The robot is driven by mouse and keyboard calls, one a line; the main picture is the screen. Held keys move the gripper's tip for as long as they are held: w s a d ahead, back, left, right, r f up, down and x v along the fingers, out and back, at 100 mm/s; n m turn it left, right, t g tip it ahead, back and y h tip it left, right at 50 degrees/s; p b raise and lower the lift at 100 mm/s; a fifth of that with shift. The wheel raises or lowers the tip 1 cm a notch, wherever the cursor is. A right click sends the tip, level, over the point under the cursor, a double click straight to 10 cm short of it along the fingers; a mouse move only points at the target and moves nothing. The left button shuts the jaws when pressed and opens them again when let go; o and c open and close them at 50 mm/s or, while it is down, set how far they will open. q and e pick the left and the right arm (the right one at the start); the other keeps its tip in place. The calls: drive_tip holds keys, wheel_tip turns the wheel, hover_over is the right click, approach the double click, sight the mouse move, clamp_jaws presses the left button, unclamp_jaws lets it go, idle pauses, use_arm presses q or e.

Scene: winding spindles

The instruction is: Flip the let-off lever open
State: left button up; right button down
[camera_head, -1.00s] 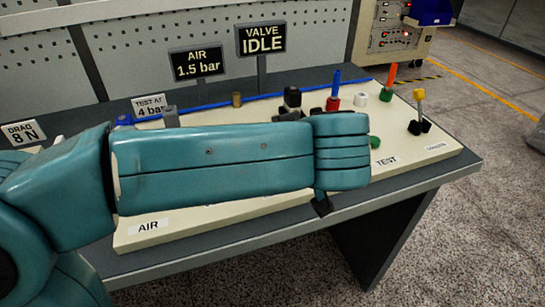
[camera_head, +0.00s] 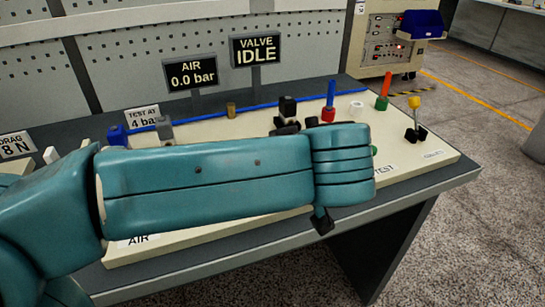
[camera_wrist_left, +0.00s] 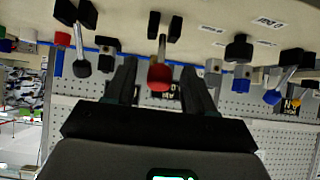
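In the left wrist view, a lever with a red knob (camera_wrist_left: 160,76) hangs from a black bracket and shows between the fingertips of my left gripper (camera_wrist_left: 158,85). The fingers are spread, and I cannot tell if they touch the knob. Another lever there has a blue knob (camera_wrist_left: 273,96), and a third has a dark knob (camera_wrist_left: 81,67). No readable label tells which one is the let-off lever. In the head view, my teal left forearm covers the middle of the panel (camera_head: 190,235); only a dark piece of the left gripper (camera_head: 322,222) shows below it. My right gripper is out of view.
The AIR display (camera_head: 191,74) reads 0.0 bar and the VALVE display (camera_head: 256,50) reads IDLE. Upright on the panel are a blue rod on a red base (camera_head: 331,100), a red rod on a green base (camera_head: 384,90) and a yellow-tipped lever (camera_head: 415,110). The panel's right end is clear of my arm.

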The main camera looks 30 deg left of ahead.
use_arm(q)
drive_tip(key=shift+r, duration=0.1)
drive_tip(key=shift+s+d+r, duration=0.2)
drive_tip(key=shift+r, duration=0.05)
drive_tip(key=p+v, duration=0.3)
drive_tip(key=v, duration=1.2)
drive_tip(key=shift+s, duration=0.2)
drive_tip(key=shift+d, duration=0.1)
